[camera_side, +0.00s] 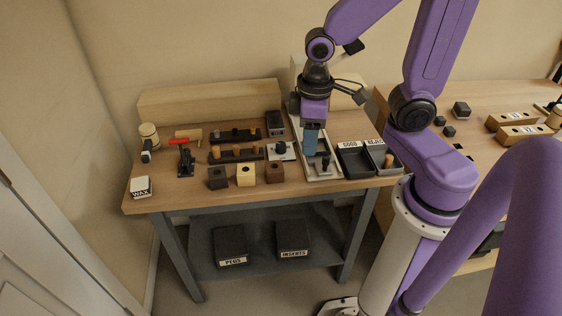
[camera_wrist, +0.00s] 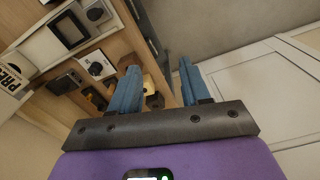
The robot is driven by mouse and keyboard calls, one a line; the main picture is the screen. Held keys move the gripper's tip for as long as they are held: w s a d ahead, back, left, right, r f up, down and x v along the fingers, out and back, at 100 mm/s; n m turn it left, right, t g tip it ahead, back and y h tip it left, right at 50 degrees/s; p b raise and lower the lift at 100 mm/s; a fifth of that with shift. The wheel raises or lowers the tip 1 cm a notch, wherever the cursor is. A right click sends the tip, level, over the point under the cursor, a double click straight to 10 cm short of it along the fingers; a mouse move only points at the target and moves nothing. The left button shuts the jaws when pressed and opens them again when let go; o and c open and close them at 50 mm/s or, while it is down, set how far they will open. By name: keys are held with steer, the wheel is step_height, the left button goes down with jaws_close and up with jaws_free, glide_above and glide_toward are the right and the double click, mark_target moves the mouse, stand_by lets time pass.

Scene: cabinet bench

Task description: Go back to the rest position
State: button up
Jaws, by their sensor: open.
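My gripper (camera_side: 311,153) hangs over the right part of the workbench (camera_side: 200,196), with its blue fingers pointing down above a light fixture plate (camera_side: 322,173). I cannot tell from the side view how far above the plate the tips are. In the wrist view my gripper (camera_wrist: 160,78) has its two blue fingers spread apart, with nothing between them. The bench edge and grey floor show beyond the fingers.
Dark, pale and brown blocks (camera_side: 246,175) stand near the bench front. Two trays (camera_side: 355,162) sit right of my gripper, a peg in one. A wax block (camera_side: 140,187), mallet (camera_side: 186,135) and black clamp (camera_side: 186,162) are at left. Bins (camera_side: 231,245) lie on the lower shelf.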

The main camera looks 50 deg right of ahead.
steer(key=s+a+r+n, duration=0.1)
steer(key=s+r+n, duration=0.2)
steer(key=s+n, duration=0.3)
steer(key=s, duration=0.5)
steer(key=shift+s+a+r, duration=0.15)
steer(key=shift+a+r, duration=0.05)
steer(key=shift+a, duration=0.1)
